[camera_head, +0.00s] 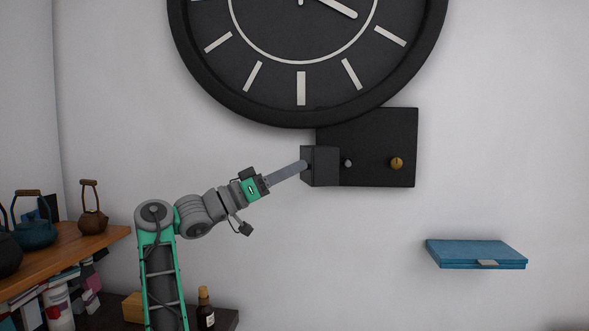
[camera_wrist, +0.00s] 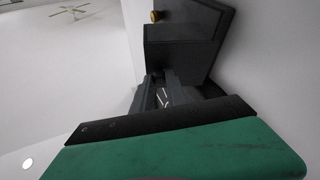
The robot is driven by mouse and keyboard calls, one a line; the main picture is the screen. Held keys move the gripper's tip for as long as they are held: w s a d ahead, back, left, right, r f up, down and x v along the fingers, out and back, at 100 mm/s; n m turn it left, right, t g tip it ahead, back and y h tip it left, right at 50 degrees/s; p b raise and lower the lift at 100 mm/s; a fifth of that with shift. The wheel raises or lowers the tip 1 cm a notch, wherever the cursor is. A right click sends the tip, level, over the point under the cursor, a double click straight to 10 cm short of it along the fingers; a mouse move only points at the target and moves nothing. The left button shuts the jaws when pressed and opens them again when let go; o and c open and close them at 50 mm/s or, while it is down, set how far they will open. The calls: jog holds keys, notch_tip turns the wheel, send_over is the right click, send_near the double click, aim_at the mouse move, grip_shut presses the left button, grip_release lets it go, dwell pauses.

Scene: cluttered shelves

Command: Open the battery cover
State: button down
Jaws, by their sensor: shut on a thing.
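A large black wall clock (camera_head: 301,118) hangs at the top of the head view. A flat black panel (camera_head: 378,135) sits on the wall under its lower right, with a brass knob (camera_head: 397,163) and a small silver knob (camera_head: 348,163). A dark block-shaped battery cover (camera_head: 322,170) stands at the panel's left end. My gripper (camera_head: 303,165) reaches it from the left, with its fingers shut on its left edge. In the wrist view the fingers (camera_wrist: 165,92) meet the dark cover (camera_wrist: 180,54), and the brass knob (camera_wrist: 155,16) shows beyond. The exact contact is hidden.
A blue box-like shelf (camera_head: 475,252) is on the wall at lower right. A wooden shelf (camera_head: 60,245) with kettles (camera_head: 92,222) is at the left. A dark bottle (camera_head: 205,312) stands low beside my arm. The wall between the panel and blue shelf is clear.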

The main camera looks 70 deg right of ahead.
jog(key=shift+f, duration=0.25)
jog(key=c, duration=1.6)
grip_release()
jog(key=shift+w+a, duration=0.1)
jog(key=shift+w, duration=0.05)
jog(key=shift+o, duration=1.4)
jog(key=shift+r, duration=0.1)
jog(key=s+a+r+b, duration=0.2)
jog(key=s+a+r, duration=0.4)
jog(key=a+r, duration=0.6)
jog(key=shift+a+r, duration=0.3)
jog(key=shift+r, duration=0.2)
